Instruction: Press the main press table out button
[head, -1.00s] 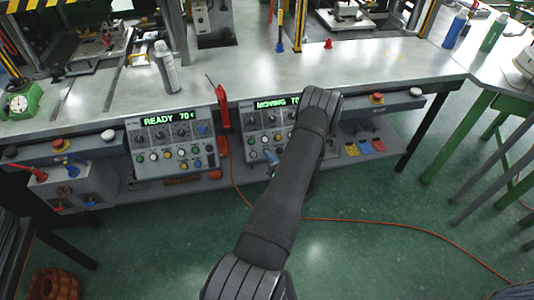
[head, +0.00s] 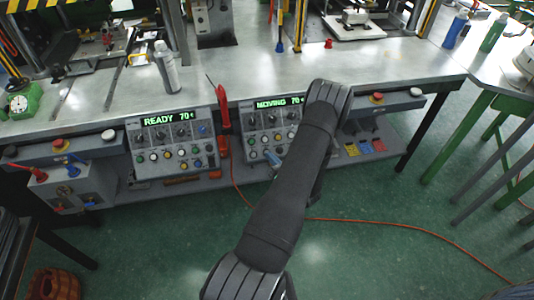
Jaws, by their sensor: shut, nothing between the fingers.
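The right control panel (head: 249,131) has a green display (head: 278,103) reading MOVING 70, with knobs and coloured buttons below. Its right part is hidden behind my arm. The left control panel (head: 135,140) shows READY 70. My gripper (head: 272,158) is mostly hidden behind my forearm. Only a small bluish tip shows at the lower buttons of the right panel, and I cannot tell whether it touches one. It is shut and empty. The press table with a white plate (head: 343,33) is at the top right. Button labels are too small to read.
A grey spray can (head: 166,68) stands on the metal bench (head: 270,72). A red-handled tool (head: 223,107) hangs between the panels. Red stop buttons sit at the left (head: 58,144) and right (head: 377,97). An orange cable (head: 390,224) crosses the green floor.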

